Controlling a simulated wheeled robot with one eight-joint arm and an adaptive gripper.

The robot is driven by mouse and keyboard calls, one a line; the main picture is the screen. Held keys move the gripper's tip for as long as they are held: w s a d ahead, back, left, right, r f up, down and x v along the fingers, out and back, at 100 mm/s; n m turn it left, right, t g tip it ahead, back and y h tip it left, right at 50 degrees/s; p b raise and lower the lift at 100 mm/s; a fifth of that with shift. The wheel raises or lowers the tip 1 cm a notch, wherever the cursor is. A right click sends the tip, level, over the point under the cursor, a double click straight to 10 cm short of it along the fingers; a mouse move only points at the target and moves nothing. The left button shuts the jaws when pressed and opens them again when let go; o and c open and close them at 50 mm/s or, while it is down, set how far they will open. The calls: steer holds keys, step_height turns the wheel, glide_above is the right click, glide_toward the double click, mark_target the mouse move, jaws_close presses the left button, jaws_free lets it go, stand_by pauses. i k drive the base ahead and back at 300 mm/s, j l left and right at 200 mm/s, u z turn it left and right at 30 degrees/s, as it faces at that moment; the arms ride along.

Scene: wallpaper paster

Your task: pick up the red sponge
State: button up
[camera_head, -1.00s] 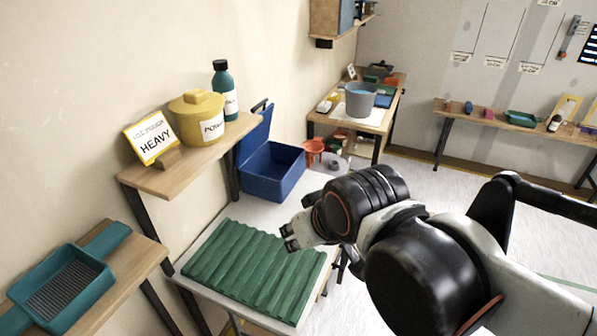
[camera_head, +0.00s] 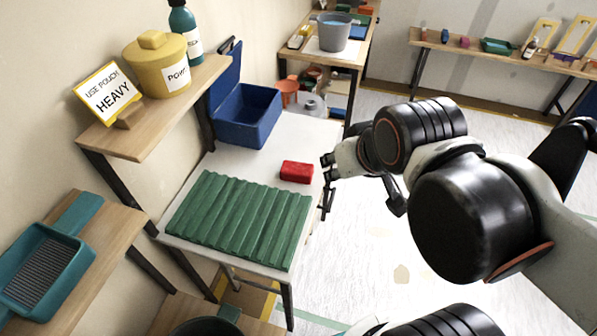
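The red sponge (camera_head: 297,172) is a small red block lying on the white table (camera_head: 262,167), near its right edge. It sits just behind the green ridged mat and right of the blue bin's front. My gripper (camera_head: 327,172) is just right of the sponge, at about the table's right edge, apart from it in the picture. I see the gripper small and from the side, and its fingers look spread with nothing between them. Its exact height above the table is hard to tell.
A green ridged mat (camera_head: 240,222) covers the table's front. A blue bin (camera_head: 246,118) stands at its back. A wooden shelf (camera_head: 170,105) holds a yellow pot (camera_head: 157,65), a teal bottle (camera_head: 185,33) and a sign (camera_head: 108,93). Open floor (camera_head: 370,240) lies right of the table.

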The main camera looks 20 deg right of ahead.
mark_target(296, 172)
steer(key=k+j+u, duration=0.1)
steer(key=u, duration=3.3)
steer(key=z, duration=3.45)
steer(key=i+l+u, duration=0.5)
steer(key=l+u, duration=0.3)
steer(key=j, duration=0.05)
